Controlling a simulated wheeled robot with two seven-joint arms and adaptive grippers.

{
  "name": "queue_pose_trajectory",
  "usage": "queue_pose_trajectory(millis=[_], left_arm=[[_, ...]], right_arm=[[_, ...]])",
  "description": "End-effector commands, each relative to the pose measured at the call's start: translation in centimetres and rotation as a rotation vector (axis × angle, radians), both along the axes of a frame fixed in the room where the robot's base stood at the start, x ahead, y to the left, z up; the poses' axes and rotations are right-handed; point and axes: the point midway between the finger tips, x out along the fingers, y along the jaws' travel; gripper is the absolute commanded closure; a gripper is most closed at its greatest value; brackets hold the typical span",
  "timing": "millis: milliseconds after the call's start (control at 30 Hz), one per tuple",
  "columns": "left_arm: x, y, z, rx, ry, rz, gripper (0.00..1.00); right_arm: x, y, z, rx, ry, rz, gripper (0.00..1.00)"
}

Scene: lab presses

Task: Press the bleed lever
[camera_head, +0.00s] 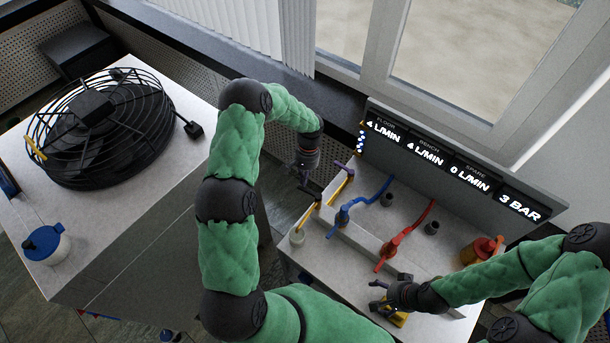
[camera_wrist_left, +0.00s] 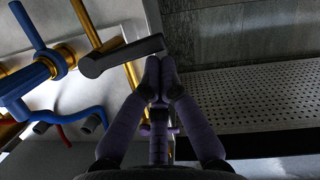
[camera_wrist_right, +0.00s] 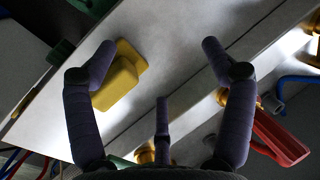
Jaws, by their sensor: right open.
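A dark lever (camera_wrist_left: 120,55) is fixed on a brass pipe (camera_wrist_left: 92,22) in the left wrist view; no label shows whether it is the bleed lever. My left gripper (camera_wrist_left: 159,68) has its fingertips together just short of the lever's free end; I cannot tell if they touch. In the head view my left gripper (camera_head: 304,186) points down at the left end of the bench. My right gripper (camera_head: 375,296) is open near the bench's front edge. A yellow block (camera_wrist_right: 120,78) shows near its left finger in the right wrist view, not gripped.
A blue valve handle (camera_head: 345,212) and a red one (camera_head: 389,248) stand on the bench between my grippers. A display panel (camera_head: 450,165) runs along the back, reading 3 BAR at right. A red-topped orange container (camera_head: 481,250) stands at the right. A black caged fan (camera_head: 100,125) lies on the left cabinet.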

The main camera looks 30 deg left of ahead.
Motion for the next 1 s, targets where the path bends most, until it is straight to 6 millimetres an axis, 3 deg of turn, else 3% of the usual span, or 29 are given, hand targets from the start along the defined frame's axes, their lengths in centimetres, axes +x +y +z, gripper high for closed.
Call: queue_pose_trajectory(millis=[567,1000], left_arm=[[-4.6,-0.1,-0.2,0.0,0.002,0.512,1.0],[-7.6,-1.3,-0.1,-0.001,0.002,0.927,1.0]], right_arm=[[0.0,0.0,-2.2,0.0,0.0,0.0,0.17],[0.0,0.0,-3.3,0.0,0.0,0.0,0.17]])
